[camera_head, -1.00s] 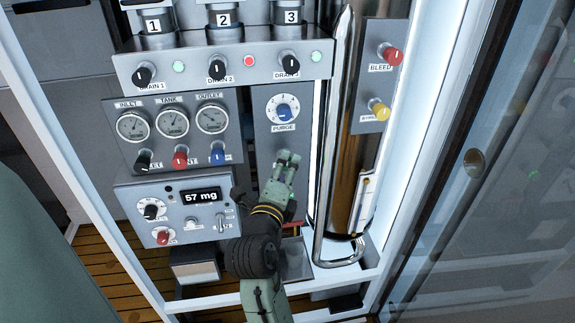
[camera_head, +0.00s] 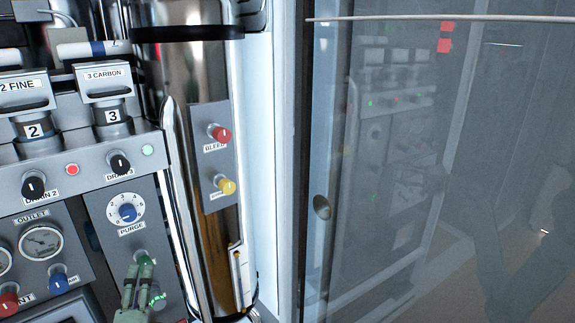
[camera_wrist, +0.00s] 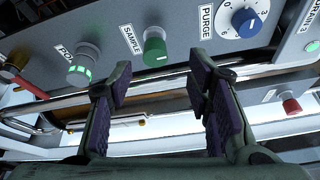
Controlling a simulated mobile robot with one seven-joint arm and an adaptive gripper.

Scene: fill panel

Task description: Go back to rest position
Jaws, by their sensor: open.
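My gripper (camera_head: 138,290) shows at the bottom of the head view, in front of the panel below the purge dial (camera_head: 128,212). In the wrist view my gripper (camera_wrist: 165,105) has its two dark-padded fingers apart with nothing between them. Beyond the fingers are a green knob labelled SAMPLE (camera_wrist: 155,47) and a green-lit round knob (camera_wrist: 84,65). The blue purge dial (camera_wrist: 246,22) is at the upper right of the wrist view. My gripper appears apart from the knobs, though the exact gap is hard to tell. Most of my arm is out of the head view.
A shiny metal cylinder (camera_head: 208,70) carries a plate with the red bleed knob (camera_head: 220,134) and a yellow knob (camera_head: 227,186). Drain knobs (camera_head: 120,164) and gauges (camera_head: 41,243) are at left. A glass door (camera_head: 400,180) fills the right side.

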